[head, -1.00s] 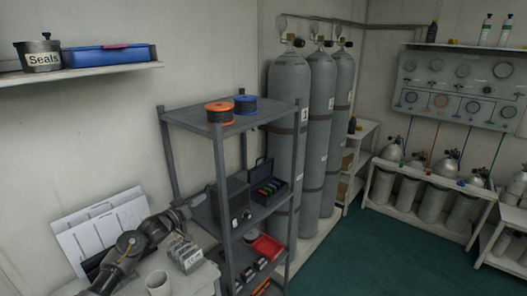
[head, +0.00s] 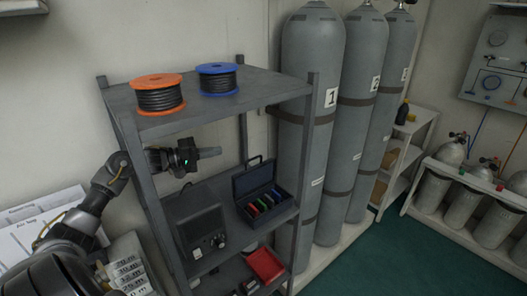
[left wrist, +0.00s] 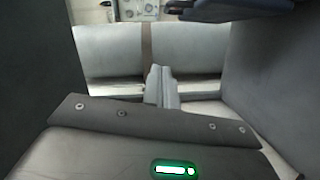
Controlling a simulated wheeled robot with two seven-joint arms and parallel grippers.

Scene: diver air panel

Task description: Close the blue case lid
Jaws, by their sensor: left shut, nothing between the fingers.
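The dark blue case (head: 266,206) stands on the middle board of the grey shelf rack. Its lid (head: 253,177) is open and stands up at the back, with a handle on top. Several coloured items sit in the case. My left gripper (head: 210,152) is shut and empty. It reaches in under the top board, to the left of the lid and a little higher, apart from it. In the left wrist view my closed fingers (left wrist: 162,88) point toward the grey cylinders. A dark bluish edge at that view's upper right may be the lid. My right gripper is not in view.
A grey box with knobs (head: 203,222) stands left of the case, below my gripper. The top board (head: 205,106) carries an orange reel (head: 158,95) and a blue reel (head: 217,79). Rack posts (head: 303,150) and tall cylinders (head: 308,130) stand to the right.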

